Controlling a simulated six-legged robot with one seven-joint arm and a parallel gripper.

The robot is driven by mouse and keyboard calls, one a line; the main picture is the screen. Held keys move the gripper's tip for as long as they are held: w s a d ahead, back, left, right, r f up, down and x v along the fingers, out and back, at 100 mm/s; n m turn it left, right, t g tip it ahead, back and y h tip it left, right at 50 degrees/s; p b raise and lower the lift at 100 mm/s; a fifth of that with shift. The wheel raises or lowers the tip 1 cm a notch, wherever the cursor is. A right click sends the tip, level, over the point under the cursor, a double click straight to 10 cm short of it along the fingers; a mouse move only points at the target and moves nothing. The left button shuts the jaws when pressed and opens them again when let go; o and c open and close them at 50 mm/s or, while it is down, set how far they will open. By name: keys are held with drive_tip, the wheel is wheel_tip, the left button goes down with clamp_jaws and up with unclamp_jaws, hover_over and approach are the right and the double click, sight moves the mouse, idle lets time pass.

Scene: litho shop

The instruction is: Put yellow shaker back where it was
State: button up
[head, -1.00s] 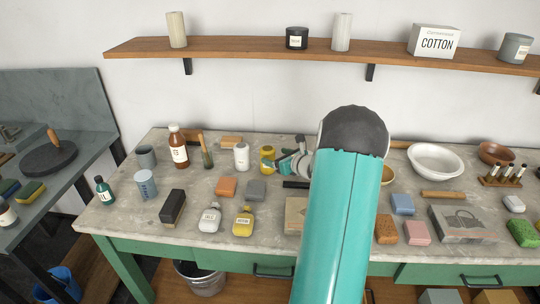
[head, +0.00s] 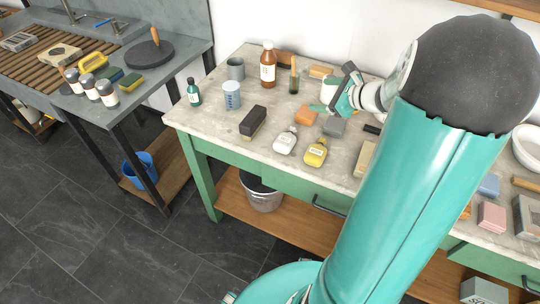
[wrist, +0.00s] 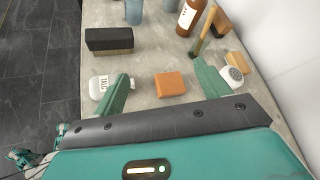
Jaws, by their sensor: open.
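My gripper (head: 345,92) is open over the back of the stone-topped bench, with its fingers spread apart. In the wrist view nothing is held between the fingers (wrist: 166,88); an orange block (wrist: 170,84) lies on the bench beyond them.
A brown bottle (head: 268,66), a dark-and-wood brush (head: 253,122), a blue-grey cup (head: 232,95) and a green bottle (head: 193,92) stand on the bench's left part. A separate sink counter (head: 185,52) at left holds several jars. Open floor lies in front.

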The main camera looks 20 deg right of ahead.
drive_tip(key=s+a+r+n+g, duration=0.2)
drive_tip(key=s+a+n, duration=0.1)
drive_tip(key=a+n, duration=0.3)
drive_tip(key=s+a+r+n+g+y, duration=0.1)
drive_tip(key=s+a+n+g, duration=0.15)
drive_tip(key=a, duration=0.55)
drive_tip(key=s+a+r+n+g, duration=0.1)
drive_tip(key=s+a+r+n, duration=0.1)
drive_tip(key=a+n, duration=0.4)
drive_tip(key=s+a+r+n+h, duration=0.2)
drive_tip(key=s+a+n+h, duration=0.2)
drive_tip(key=s+a+n, duration=0.3)
drive_tip(key=s+n, duration=0.5)
drive_tip(key=shift+s+r+g+h, duration=0.25)
drive_tip(key=shift+r+g+h, duration=0.05)
drive_tip(key=shift+g+h, duration=0.1)
drive_tip(key=shift+s, duration=0.15)
